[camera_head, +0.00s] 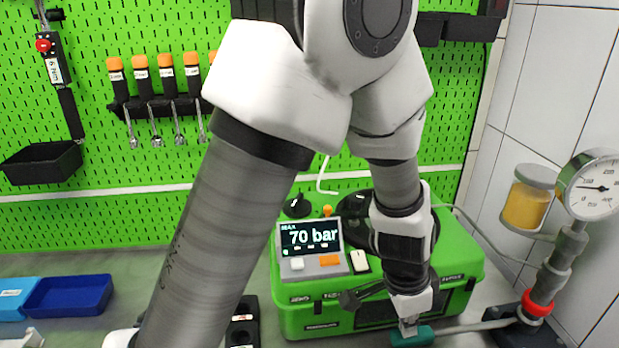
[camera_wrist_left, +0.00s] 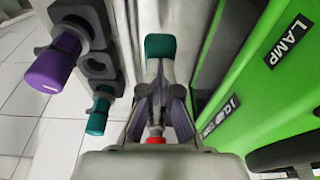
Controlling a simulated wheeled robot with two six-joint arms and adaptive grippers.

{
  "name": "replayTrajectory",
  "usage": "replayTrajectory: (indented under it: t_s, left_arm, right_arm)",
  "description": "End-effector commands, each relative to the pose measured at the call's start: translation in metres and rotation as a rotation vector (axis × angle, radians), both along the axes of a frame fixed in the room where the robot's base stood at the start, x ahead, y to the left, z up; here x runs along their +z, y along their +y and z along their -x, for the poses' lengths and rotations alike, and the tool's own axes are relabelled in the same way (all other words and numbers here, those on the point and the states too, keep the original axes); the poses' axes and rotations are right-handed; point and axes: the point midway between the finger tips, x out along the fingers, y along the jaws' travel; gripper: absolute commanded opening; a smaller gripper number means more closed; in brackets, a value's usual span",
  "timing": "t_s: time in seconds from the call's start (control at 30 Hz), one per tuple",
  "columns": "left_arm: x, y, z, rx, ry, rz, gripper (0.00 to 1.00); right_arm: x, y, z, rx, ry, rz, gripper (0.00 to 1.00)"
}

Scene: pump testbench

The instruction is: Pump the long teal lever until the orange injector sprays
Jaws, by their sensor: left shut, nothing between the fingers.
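The long lever ends in a teal handle (camera_head: 412,337) at the bottom of the head view. Its grey rod runs right to the hand pump (camera_head: 545,285), which has a red ring. My left gripper (camera_head: 408,327) points down at the teal handle, shut and empty. It appears to be at or just above the handle; contact is unclear. In the left wrist view, the shut fingers (camera_wrist_left: 157,75) sit just below a teal grip end (camera_wrist_left: 160,47). I cannot clearly identify the orange injector; a small orange piece (camera_head: 327,210) shows behind the display. My right gripper is not in view.
A pressure gauge (camera_head: 592,187) and amber reservoir (camera_head: 527,203) top the pump. The green case (camera_head: 300,318) carries a display (camera_head: 310,236) reading "70 bar". The wrist view shows a purple-handled piece (camera_wrist_left: 52,68) and a smaller teal one (camera_wrist_left: 97,115) in dark holders. Blue bins (camera_head: 70,295) stand left.

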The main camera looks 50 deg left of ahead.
Motion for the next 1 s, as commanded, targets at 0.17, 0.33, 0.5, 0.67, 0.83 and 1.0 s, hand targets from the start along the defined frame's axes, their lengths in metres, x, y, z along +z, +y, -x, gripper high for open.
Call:
replayTrajectory:
  t_s: [0.17,0.33,0.5,0.67,0.83,1.0]
  left_arm:
    - [0.023,-0.001,-0.002,-0.001,0.001,-0.001,0.00]
    - [0.040,-0.003,-0.005,0.000,0.000,0.000,0.00]
    - [0.049,-0.004,-0.006,0.000,0.001,-0.001,0.00]
    - [0.048,-0.004,-0.006,0.000,0.001,-0.001,0.00]
    - [0.047,-0.003,-0.006,0.000,0.001,-0.001,0.00]
    - [0.047,-0.003,-0.006,0.000,0.001,0.000,0.00]
  right_arm:
    - [0.019,0.000,0.000,0.000,0.000,0.000,0.60]
    - [0.032,0.000,0.000,0.000,0.000,0.000,0.60]
    - [0.039,0.000,0.000,0.000,0.000,0.000,0.60]
    - [0.037,0.000,0.000,0.000,0.000,0.000,0.60]
    - [0.037,0.000,0.000,0.000,0.000,0.000,0.60]
    - [0.036,0.000,0.000,0.000,0.000,0.000,0.60]
